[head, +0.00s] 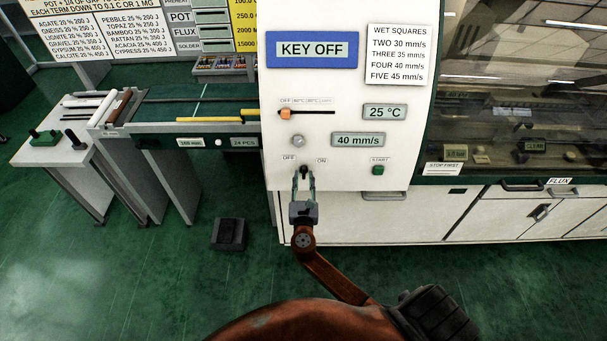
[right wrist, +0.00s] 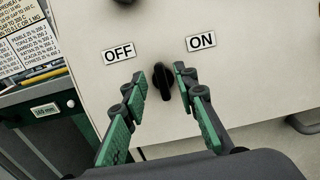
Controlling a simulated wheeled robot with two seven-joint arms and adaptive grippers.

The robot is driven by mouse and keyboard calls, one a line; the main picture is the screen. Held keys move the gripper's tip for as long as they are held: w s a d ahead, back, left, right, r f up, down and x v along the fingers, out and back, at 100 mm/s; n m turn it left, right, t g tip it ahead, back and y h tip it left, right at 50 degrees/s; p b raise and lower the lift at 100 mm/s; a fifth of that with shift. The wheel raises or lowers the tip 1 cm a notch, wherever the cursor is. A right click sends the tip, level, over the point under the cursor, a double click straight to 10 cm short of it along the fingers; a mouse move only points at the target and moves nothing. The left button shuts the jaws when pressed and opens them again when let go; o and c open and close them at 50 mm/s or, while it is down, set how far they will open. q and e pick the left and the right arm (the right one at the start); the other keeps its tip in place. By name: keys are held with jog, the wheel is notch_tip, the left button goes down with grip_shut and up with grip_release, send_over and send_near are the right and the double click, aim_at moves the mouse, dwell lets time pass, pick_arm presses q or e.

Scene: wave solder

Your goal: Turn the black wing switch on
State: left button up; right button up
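The black wing switch (head: 304,169) is on the white machine panel, below and between the OFF and ON labels. In the right wrist view the switch (right wrist: 162,82) stands roughly upright, between the OFF label (right wrist: 119,53) and the ON label (right wrist: 201,41). My right gripper (head: 304,182) is at the panel in front of the switch. Its green-padded fingers (right wrist: 168,76) are apart, one on each side of the switch. Whether either fingertip touches it I cannot tell. My left gripper is not in view.
The panel also has a KEY OFF display (head: 312,49), an orange slider (head: 285,113), a grey round knob (head: 298,141) and a green START button (head: 378,170). A conveyor (head: 180,129) runs in from the left. A black pedal (head: 229,234) lies on the green floor.

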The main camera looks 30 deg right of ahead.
aim_at(304, 173)
jog(key=shift+x, duration=1.1)
grip_shut()
